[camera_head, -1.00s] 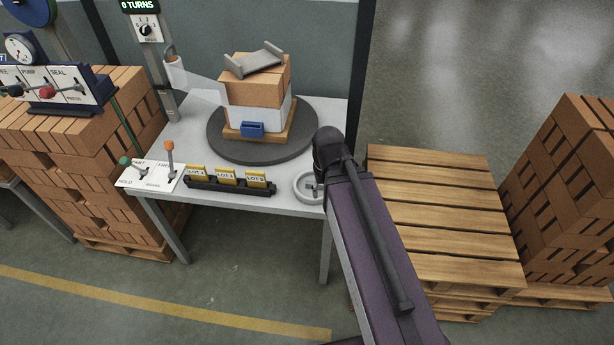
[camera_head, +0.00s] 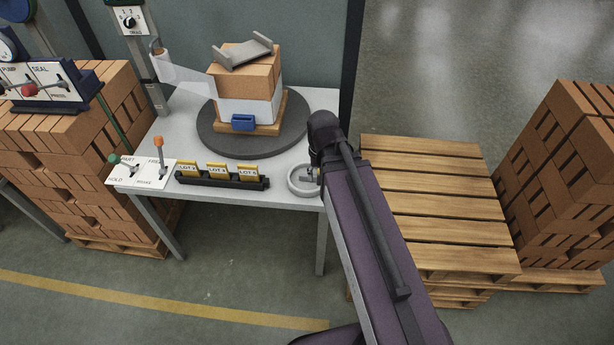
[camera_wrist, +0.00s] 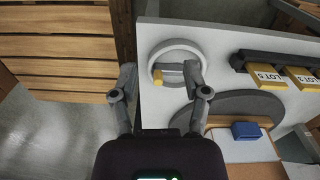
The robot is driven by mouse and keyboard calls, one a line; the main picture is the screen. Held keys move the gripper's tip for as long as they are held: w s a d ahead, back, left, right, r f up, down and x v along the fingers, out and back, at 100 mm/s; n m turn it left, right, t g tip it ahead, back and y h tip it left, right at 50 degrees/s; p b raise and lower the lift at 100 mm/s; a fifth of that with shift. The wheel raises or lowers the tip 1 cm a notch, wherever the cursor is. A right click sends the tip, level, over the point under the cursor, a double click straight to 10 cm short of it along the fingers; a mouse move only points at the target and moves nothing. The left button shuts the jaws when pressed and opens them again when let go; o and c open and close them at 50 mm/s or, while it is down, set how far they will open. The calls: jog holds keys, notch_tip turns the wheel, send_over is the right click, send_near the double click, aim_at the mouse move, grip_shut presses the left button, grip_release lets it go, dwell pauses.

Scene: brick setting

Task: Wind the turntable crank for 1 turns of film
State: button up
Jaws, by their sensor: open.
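The turntable crank is a pale ring-shaped wheel (camera_head: 291,183) at the table's front right corner, partly hidden by my arm. In the wrist view the wheel (camera_wrist: 150,50) shows with a crossbar and a yellow knob (camera_wrist: 157,77). My gripper (camera_wrist: 160,74) is open and empty, its two fingers either side of the knob in the picture; I cannot tell how far above it they are. The grey turntable (camera_head: 215,138) carries stacked bricks (camera_head: 242,82) on a small pallet, with white film (camera_head: 190,80) stretched from the roll post at left to the stack.
A lever panel (camera_head: 135,172) and a rack of yellow lot tags (camera_head: 218,180) stand along the table's front edge. A wooden pallet stack (camera_head: 425,205) is close to the right. Brick stacks stand at far left and far right.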

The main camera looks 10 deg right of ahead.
jog(key=w+f+m+b, duration=0.2)
jog(key=w+m, duration=0.5)
jog(key=m, duration=0.2)
jog(key=m+b, duration=0.1)
jog(key=m, duration=0.9)
send_over(307, 175)
jog(key=shift+f, duration=0.7)
jog(key=shift+f, duration=0.1)
notch_tip(307, 175, down, 14)
jog(key=b, duration=1.4)
jog(key=shift+r, duration=0.2)
grip_shut()
